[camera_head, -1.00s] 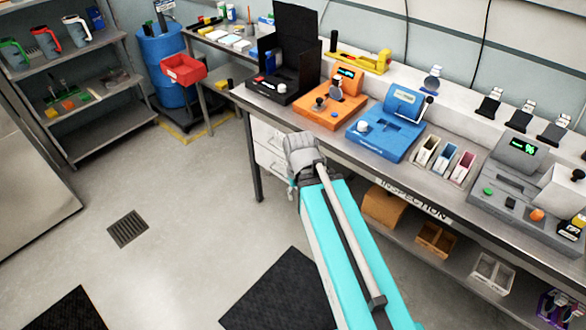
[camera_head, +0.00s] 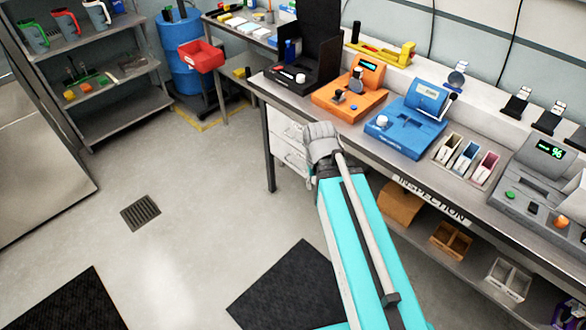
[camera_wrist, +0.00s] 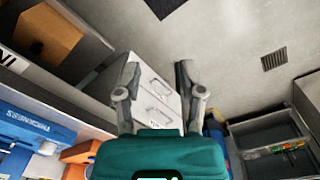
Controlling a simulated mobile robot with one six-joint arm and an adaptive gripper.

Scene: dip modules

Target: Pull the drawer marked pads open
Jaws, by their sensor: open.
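A white drawer unit (camera_head: 284,131) stands under the left end of the inspection bench, partly hidden behind my arm. In the wrist view the drawer unit (camera_wrist: 148,78) shows two fronts with bar handles: one handle (camera_wrist: 160,88) and another (camera_wrist: 158,115) closer to my gripper body. The drawers look shut. No marking on them can be read, so I cannot tell which is pads. My gripper (camera_wrist: 157,66) is open, its fingers apart on either side of the drawer unit in the picture. Nothing is between the fingers, and I see no contact with a handle. In the head view its fingers are mostly hidden.
The bench (camera_head: 262,84) carries an orange device (camera_head: 350,97), a blue device (camera_head: 408,125) and a grey device (camera_head: 540,175). Its leg (camera_head: 268,155) stands beside the drawers. Boxes sit on the lower shelf. Open floor (camera_head: 200,170) lies left of my arm, with dark mats.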

